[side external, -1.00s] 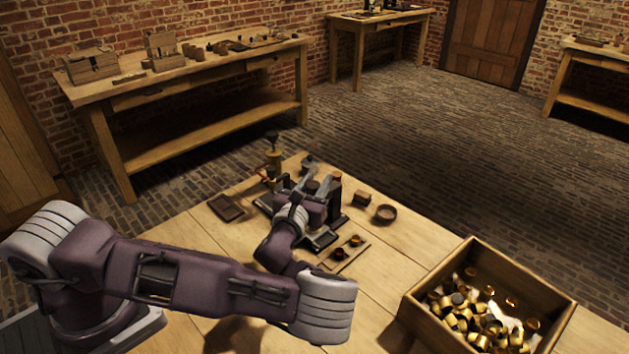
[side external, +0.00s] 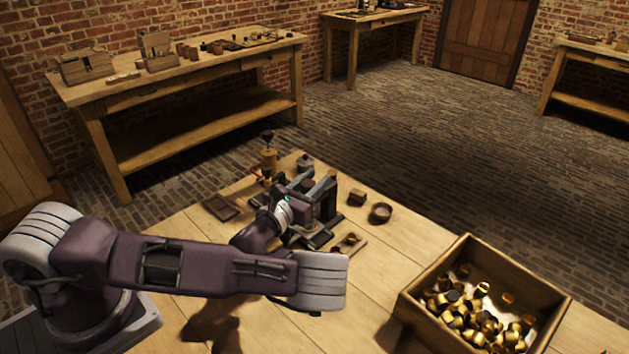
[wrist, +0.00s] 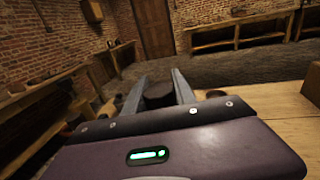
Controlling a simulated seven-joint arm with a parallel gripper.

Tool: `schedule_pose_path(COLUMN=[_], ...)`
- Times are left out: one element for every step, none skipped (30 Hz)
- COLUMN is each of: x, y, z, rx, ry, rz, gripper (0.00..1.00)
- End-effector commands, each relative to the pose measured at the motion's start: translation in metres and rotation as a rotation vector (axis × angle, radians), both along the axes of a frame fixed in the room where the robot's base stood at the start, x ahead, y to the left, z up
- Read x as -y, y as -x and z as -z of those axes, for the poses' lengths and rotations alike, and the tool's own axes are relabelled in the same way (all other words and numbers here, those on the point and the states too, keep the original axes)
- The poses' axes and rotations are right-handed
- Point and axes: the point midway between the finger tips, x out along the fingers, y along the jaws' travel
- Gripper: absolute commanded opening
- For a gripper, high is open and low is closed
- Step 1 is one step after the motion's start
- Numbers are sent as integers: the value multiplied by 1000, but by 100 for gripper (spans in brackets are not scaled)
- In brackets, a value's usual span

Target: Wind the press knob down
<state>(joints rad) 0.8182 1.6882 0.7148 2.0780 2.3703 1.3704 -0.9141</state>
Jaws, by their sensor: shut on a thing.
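The press (side external: 329,196) is a dark metal frame on a flat base, standing on the near wooden table. Its dark round knob (wrist: 158,92) shows between my two grey fingers in the wrist view. My gripper (wrist: 159,86) is shut on the knob, with one finger on each side. In the side external view my gripper (side external: 305,187) is at the top of the press, and my wrist hides much of the press's near side. What lies under the press head is hidden.
A crate (side external: 412,302) of brass cups stands at the table's right. A small board (side external: 358,246) with a cup, a round bowl (side external: 380,213) and a wooden block (side external: 357,198) lie right of the press. A dark tray (side external: 221,208) and a brass device (side external: 269,161) lie left and behind.

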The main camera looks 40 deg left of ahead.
Motion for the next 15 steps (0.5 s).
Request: schedule_pose_path(x=[0,0,0,0,0,0,0,0,0,0,0,0,0,1,2], y=[-1,-1,-1,-1,-1,-1,-1,0,0,0,0,0,2,5,11], z=[-3,-3,-2,-2,-2,-2,-2,-2,-2,-2,-1,-1,-1,-1,-1], rx=[8,8,7,7,6,6,6,5,5,5,4,4,3,3,3], ry=[-2,-2,-1,-1,-1,-1,-1,-1,-1,-1,-1,-1,-1,-1,-1], rz=[0,0,0,0,0,0,0,0,0,0,0,-1,-1,-2,-2], gripper=[38,44,52,54,54,54,54,54,54,54,54,54,54,54,54])
